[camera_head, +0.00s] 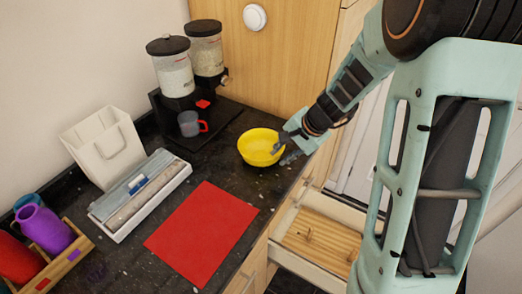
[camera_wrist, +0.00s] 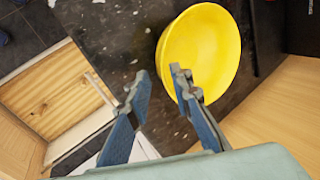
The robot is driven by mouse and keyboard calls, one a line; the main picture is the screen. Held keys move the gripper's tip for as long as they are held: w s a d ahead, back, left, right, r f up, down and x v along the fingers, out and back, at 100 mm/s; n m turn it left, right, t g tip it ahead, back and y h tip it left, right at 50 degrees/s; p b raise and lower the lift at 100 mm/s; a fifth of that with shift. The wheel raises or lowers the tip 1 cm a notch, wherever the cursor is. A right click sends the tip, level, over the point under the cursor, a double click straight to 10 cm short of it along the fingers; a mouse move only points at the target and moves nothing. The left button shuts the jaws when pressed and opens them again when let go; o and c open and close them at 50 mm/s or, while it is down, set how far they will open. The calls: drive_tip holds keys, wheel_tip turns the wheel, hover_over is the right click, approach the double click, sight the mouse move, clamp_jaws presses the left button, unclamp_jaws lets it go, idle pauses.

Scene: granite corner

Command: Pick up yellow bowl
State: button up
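The yellow bowl (camera_head: 258,147) stands upright on the dark granite counter, near the counter's right edge. My gripper (camera_head: 288,151) is at the bowl's right side in the head view. In the wrist view the bowl (camera_wrist: 202,50) fills the upper middle, and my gripper (camera_wrist: 157,90) shows two fingers spread apart with nothing held between them. The right finger overlaps the bowl's lower left rim in that view, while the left finger is clear of it. I cannot tell whether the right finger touches the bowl.
A cereal dispenser (camera_head: 173,75) with a cup (camera_head: 190,123) stands behind the bowl. A red mat (camera_head: 203,233) lies in front of it. A white bag (camera_head: 103,146), a wrap box (camera_head: 139,197) and a crate of mugs (camera_head: 65,257) are left. An open drawer (camera_head: 322,243) juts out below.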

sight(278, 155)
drive_tip(key=shift+w+x, duration=0.2)
drive_tip(key=shift+x, duration=2.6)
drive_tip(key=shift+r, duration=0.15)
clamp_jaws()
